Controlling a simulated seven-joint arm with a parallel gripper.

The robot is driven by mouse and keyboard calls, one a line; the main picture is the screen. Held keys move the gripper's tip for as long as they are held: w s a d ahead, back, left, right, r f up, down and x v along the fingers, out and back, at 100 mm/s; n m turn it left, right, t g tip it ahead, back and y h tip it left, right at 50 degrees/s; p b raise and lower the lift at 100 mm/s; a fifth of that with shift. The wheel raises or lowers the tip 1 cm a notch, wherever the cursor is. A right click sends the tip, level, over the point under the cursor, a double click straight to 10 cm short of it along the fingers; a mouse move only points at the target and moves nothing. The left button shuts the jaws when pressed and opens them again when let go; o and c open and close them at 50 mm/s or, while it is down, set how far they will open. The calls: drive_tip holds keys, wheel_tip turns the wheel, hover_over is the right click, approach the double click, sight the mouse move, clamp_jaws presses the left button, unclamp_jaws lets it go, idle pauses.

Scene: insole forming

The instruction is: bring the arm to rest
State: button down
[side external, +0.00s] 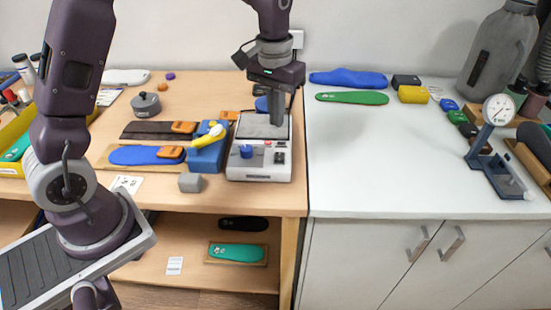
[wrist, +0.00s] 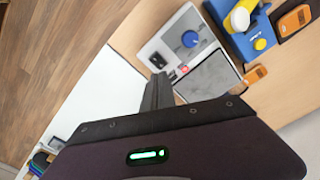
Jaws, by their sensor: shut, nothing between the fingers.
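My gripper (side external: 279,110) hangs pointing down over the right part of the white machine (side external: 258,172) on the wooden table. Its fingers are together with nothing between them. In the wrist view my gripper (wrist: 157,92) also shows shut, with the white machine (wrist: 165,45) below it. The machine has a blue knob (side external: 246,151), a grey plate on top and a small red button. The exact gap between fingertips and machine cannot be told.
A blue press with a yellow handle (side external: 210,137) stands just left of the machine. A blue insole (side external: 147,155) lies farther left. A grey block (side external: 190,182) sits near the front edge. The white counter (side external: 380,150) at right has a clear middle; a dial gauge (side external: 498,110) stands at its right.

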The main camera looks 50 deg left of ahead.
drive_tip(key=s+d+r+m+t, duration=0.1)
drive_tip(key=s+r+t, duration=0.1)
drive_tip(key=s+r, duration=0.65)
drive_tip(key=s+r+m+t, duration=0.1)
drive_tip(key=s, duration=0.7)
drive_tip(key=s+d+r+t, duration=0.1)
drive_tip(key=s+r+t, duration=0.1)
drive_tip(key=s, duration=0.7)
drive_tip(key=shift+s+d+m, duration=0.15)
drive_tip(key=shift+d+m, duration=0.15)
drive_tip(key=shift+m, duration=0.1)
